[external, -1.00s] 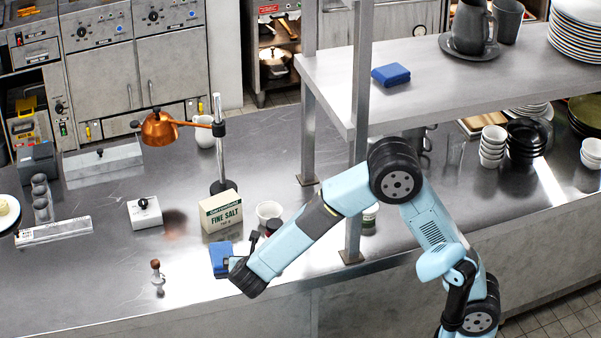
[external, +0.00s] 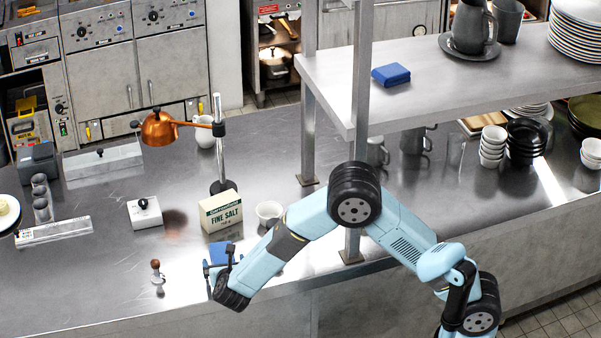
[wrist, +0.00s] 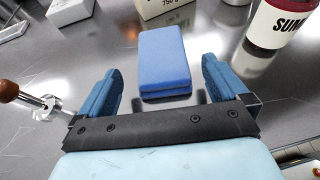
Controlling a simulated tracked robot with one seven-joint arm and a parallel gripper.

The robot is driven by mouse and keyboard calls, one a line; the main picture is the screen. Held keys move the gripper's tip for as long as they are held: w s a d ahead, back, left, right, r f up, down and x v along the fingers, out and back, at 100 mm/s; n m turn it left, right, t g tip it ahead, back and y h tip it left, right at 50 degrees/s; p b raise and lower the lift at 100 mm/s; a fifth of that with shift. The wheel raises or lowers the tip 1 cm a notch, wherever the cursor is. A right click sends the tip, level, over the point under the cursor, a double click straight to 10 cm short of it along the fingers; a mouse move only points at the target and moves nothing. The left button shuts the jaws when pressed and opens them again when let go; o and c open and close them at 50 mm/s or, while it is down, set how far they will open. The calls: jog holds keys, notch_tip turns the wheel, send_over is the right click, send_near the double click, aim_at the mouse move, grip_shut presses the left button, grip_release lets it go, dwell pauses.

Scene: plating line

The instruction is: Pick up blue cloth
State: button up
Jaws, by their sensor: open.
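A folded blue cloth (external: 222,250) lies on the steel counter in front of the salt box, partly hidden by my gripper in the external view. In the wrist view the cloth (wrist: 162,58) lies just ahead of my gripper (wrist: 162,86), lined up with the gap between the fingers. My gripper (external: 218,264) is open and empty, with one finger toward each side of the cloth; I cannot tell its exact height above the counter. A second folded blue cloth (external: 391,75) lies on the raised shelf, far from my gripper.
A jar with a dark red band (wrist: 283,22) stands to the right in the wrist view. A wooden-handled tool (external: 156,270) stands left of my gripper. A shelf post (external: 353,240) stands behind my arm.

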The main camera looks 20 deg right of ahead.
aim_at(222, 255)
jog(key=shift+x, duration=2.8)
jog(key=shift+r, duration=0.1)
jog(key=c, duration=1)
